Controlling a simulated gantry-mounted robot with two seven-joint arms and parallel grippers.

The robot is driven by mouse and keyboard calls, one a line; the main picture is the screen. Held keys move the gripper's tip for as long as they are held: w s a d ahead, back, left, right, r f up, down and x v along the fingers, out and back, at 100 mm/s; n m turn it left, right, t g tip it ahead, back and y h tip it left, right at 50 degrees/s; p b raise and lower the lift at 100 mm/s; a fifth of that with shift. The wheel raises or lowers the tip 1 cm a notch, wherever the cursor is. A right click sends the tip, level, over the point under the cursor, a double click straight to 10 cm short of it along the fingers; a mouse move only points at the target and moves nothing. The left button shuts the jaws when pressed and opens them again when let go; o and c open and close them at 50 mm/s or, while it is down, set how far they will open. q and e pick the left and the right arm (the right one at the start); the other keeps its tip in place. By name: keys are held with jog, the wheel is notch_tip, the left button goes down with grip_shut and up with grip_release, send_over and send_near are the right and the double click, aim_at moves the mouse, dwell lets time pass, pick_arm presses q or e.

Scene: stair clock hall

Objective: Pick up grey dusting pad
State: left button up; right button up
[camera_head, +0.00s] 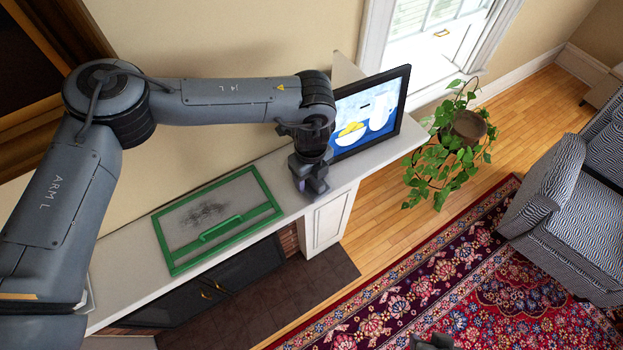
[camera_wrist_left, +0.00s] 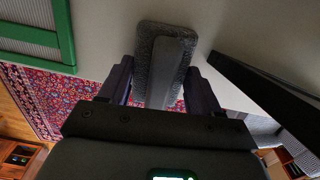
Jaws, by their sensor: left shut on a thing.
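The grey dusting pad (camera_wrist_left: 148,45) shows in the left wrist view as a fuzzy dark-grey block with a smooth grey grip (camera_wrist_left: 171,66) on it. My left gripper (camera_wrist_left: 161,84) is shut on it, with one dark finger on each side. In the head view my left gripper (camera_head: 311,184) points down at the shelf, between the green-framed panel and the picture. The pad is mostly hidden there, and I cannot tell whether it touches the shelf. A small dark piece at the bottom edge of the head view may be my right gripper (camera_head: 432,342); its jaws cannot be made out.
The pale mantel shelf (camera_head: 136,270) carries a green-framed panel (camera_head: 209,213) with a dark smudge. A black-framed picture (camera_head: 369,112) stands close to the right of my left gripper. A potted plant (camera_head: 468,128), patterned rug (camera_head: 470,268) and armchair (camera_head: 580,205) are farther right.

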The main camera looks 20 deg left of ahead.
pick_arm(q)
jog(key=shift+r, duration=0.15)
jog(key=shift+r, duration=0.45)
jog(key=r+b, duration=0.1)
jog(key=d+r, duration=0.1)
jog(key=r, duration=0.1)
jog(key=shift+s+r+b, duration=0.15)
jog(key=shift+s+b, duration=0.05)
jog(key=shift+b, duration=0.2)
jog(key=s+d+r+b, duration=0.1)
jog(key=s+d+r, duration=0.3)
jog(key=d, duration=0.5)
notch_tip(320, 180, up, 3)
jog(key=shift+d+f, duration=0.2)
jog(key=shift+d, duration=0.2)
